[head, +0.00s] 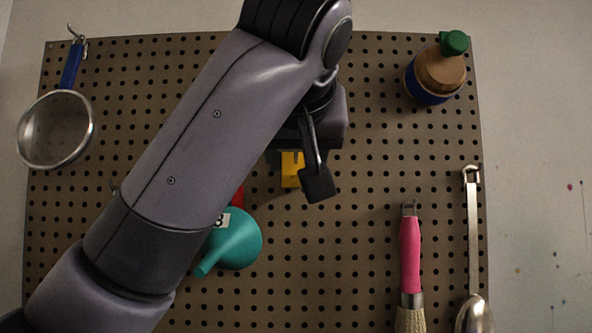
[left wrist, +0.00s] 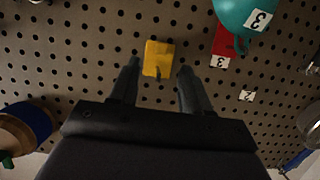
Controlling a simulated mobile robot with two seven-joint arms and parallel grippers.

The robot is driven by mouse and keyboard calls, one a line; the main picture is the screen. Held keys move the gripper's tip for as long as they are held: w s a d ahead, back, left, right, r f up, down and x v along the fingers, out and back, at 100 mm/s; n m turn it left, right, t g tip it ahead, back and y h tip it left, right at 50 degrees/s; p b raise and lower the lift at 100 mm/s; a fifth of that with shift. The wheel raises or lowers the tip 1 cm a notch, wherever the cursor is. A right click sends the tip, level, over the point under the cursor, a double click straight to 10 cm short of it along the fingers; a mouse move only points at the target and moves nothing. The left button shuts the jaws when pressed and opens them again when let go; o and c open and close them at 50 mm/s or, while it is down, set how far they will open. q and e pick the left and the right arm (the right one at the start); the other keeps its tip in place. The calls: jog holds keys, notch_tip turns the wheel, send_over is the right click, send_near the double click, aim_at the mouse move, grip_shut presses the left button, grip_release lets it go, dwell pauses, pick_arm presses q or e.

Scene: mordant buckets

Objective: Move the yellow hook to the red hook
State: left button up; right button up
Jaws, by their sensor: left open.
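The yellow hook (head: 292,168) is a small block on the brown pegboard. In the left wrist view the yellow hook (left wrist: 158,57) shows between the fingertips of my left gripper (left wrist: 159,68). That gripper (head: 302,172) is open, with a finger on each side of the hook; I cannot tell whether either touches it. The red hook (head: 238,195) is mostly hidden behind my arm in the head view. In the left wrist view the red hook (left wrist: 226,46) has a "3" label, and the teal funnel (left wrist: 243,12) hangs at it. My right gripper is not in view.
The teal funnel (head: 238,240) is close to my left arm. A strainer (head: 56,130) hangs at the left, a brown bottle (head: 440,72) at the upper right, a pink-handled brush (head: 410,255) and a metal spoon (head: 473,230) at the lower right. Bare pegboard (head: 370,170) lies right of the yellow hook.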

pick_arm(q)
jog(key=shift+v, duration=1.7)
